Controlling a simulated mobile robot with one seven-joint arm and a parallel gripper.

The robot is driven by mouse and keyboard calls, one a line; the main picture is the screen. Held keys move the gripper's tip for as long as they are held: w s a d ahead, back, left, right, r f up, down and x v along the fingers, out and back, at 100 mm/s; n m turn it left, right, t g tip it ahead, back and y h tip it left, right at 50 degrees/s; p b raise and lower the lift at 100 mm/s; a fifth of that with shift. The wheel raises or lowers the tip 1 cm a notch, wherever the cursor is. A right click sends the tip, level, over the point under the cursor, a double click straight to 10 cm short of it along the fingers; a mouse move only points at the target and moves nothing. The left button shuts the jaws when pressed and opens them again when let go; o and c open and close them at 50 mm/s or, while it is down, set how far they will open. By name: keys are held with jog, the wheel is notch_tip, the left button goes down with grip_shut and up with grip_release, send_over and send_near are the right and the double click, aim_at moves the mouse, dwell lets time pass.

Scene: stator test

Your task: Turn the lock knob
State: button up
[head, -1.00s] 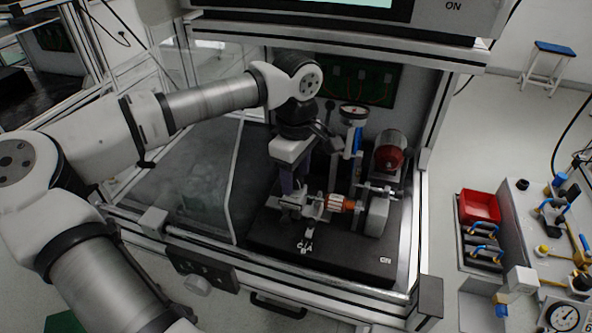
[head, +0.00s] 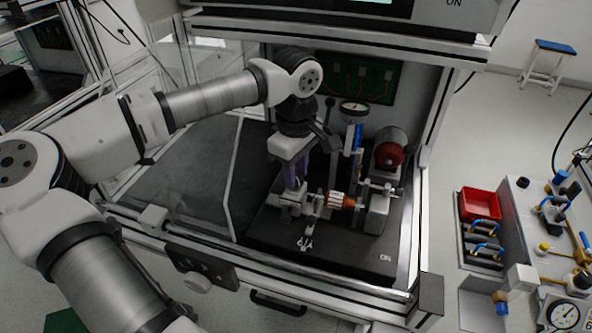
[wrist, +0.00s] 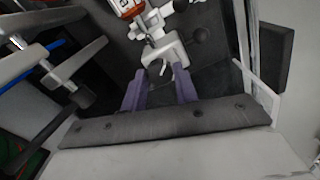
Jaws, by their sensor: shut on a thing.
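My gripper (wrist: 160,88) has two purple fingers pointing down onto the pale metal holder (wrist: 168,52) at the left end of the shaft. The fingers are shut on the lock knob, a small part at the holder's near side. The knob is mostly hidden between the fingertips; only a pale hooked bit shows there in the wrist view. In the head view my gripper (head: 294,182) stands above the holder (head: 290,204). The orange and white stator (head: 340,201) sits on the shaft to the right of the holder.
A small pale forked piece (head: 305,243) lies at the front of the black base (head: 340,250). Frame rails and a clear panel (head: 232,180) surround the rig.

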aim_at(297, 176)
jog(key=m+b, duration=0.1)
jog(key=m, duration=0.2)
jog(key=shift+f+m+b, duration=0.1)
jog(key=shift+m+b, duration=0.2)
jog(key=shift+m, duration=0.1)
jog(key=m+b, duration=0.1)
jog(key=m, duration=0.3)
jog(key=shift+m+b, duration=0.3)
jog(key=m+b, duration=0.1)
jog(key=m, duration=0.3)
jog(key=shift+m, duration=0.3)
jog(key=shift+m+b, duration=0.65)
jog(key=shift+m, duration=0.95)
jog(key=o, duration=1)
jog(key=shift+c, duration=0.2)
notch_tip(297, 176, up, 14)
